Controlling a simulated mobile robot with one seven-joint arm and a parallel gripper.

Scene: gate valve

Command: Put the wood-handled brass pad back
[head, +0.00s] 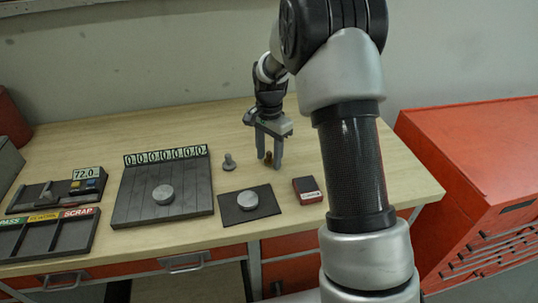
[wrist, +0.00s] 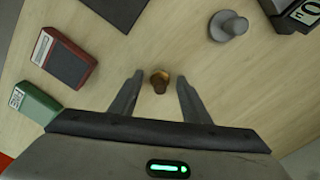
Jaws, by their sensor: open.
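The wood-handled brass pad (wrist: 160,82) is a small brown and brass piece standing on the table between my fingers in the wrist view. In the head view it is a small brown spot (head: 268,157) partly hidden by the fingers. My gripper (head: 269,162) points down over it and is open, with one finger on each side. In the wrist view, gaps of bare wood show between the pad and both fingertips of my gripper (wrist: 157,80).
A grey knobbed piece (head: 229,162) stands left of my gripper. A dark mat (head: 230,213) with a grey disc, a red box (head: 307,190) and a ribbed plate (head: 128,207) with another disc lie nearer the front. A green box (wrist: 35,103) shows in the wrist view.

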